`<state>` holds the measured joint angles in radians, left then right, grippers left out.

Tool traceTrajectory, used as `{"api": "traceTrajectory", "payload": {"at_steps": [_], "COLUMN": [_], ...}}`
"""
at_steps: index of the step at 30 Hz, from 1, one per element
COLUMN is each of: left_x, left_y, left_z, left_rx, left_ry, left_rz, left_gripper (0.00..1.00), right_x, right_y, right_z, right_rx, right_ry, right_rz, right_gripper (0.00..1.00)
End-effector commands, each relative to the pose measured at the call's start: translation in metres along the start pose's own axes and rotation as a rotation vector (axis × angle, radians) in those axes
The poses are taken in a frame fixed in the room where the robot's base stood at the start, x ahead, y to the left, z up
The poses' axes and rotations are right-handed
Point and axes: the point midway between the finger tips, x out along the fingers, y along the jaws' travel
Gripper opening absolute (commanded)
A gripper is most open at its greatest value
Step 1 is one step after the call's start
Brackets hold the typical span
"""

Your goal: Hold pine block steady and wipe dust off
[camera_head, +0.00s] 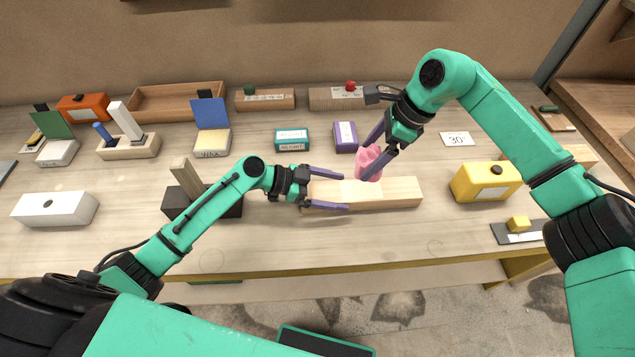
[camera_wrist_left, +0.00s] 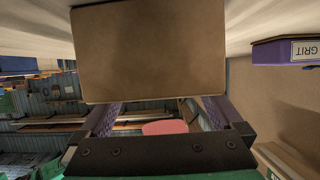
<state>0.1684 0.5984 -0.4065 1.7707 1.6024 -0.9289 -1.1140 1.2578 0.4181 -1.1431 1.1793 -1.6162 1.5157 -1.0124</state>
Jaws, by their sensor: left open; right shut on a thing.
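The pine block (camera_head: 402,191) is a long pale bar lying flat on the workbench, with a lighter patch on its top near the middle. My left gripper (camera_head: 345,192) is open at the block's left end, one finger along the far side and one along the near side. In the left wrist view the block's end face (camera_wrist_left: 150,52) fills the space ahead of the spread fingers. My right gripper (camera_head: 370,163) is shut on a crumpled pink cloth (camera_head: 367,158), held at the block's top near the middle. Whether the cloth touches the wood is unclear.
A yellow box (camera_head: 485,182) stands right of the block. A purple box (camera_head: 345,137) and a teal box (camera_head: 291,139) stand behind it. A dark block with an upright wooden piece (camera_head: 186,175) is near my left forearm. The bench front is clear.

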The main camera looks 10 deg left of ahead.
Motion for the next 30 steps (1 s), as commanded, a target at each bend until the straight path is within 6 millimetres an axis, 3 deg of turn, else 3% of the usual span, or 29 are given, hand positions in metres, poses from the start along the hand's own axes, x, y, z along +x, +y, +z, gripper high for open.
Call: {"api": "traceTrajectory", "payload": {"at_steps": [9,10,15,18,30], "left_x": [0.0083,0.0082,0.008,0.0079,0.0077], "left_y": [0.0,0.0,-0.0001,-0.0001,-0.0003], "left_z": [-0.0002,-0.0002,-0.0002,-0.0002,-0.0003], "left_rx": [0.0,0.0,0.0,-0.001,-0.001], "left_ry": [-0.001,-0.001,0.0,0.0,-0.001], "left_rz": [0.0,0.0,0.0,0.0,-0.001], "left_gripper": [1.0,0.96,0.31,0.0,0.0], "right_x": [-0.0001,-0.0001,-0.0001,-0.0001,-0.003], "right_y": [0.0,0.0,0.0,0.0,-0.003], "right_z": [0.0002,0.0002,0.0002,0.0002,-0.007], "right_rx": [0.0,0.0,0.0,0.0,0.003], "right_ry": [0.0,0.0,0.0,0.0,0.001], "right_rz": [0.0,0.0,0.0,0.0,-0.001], "right_gripper": [0.46,0.46,0.46,0.46,0.46]}}
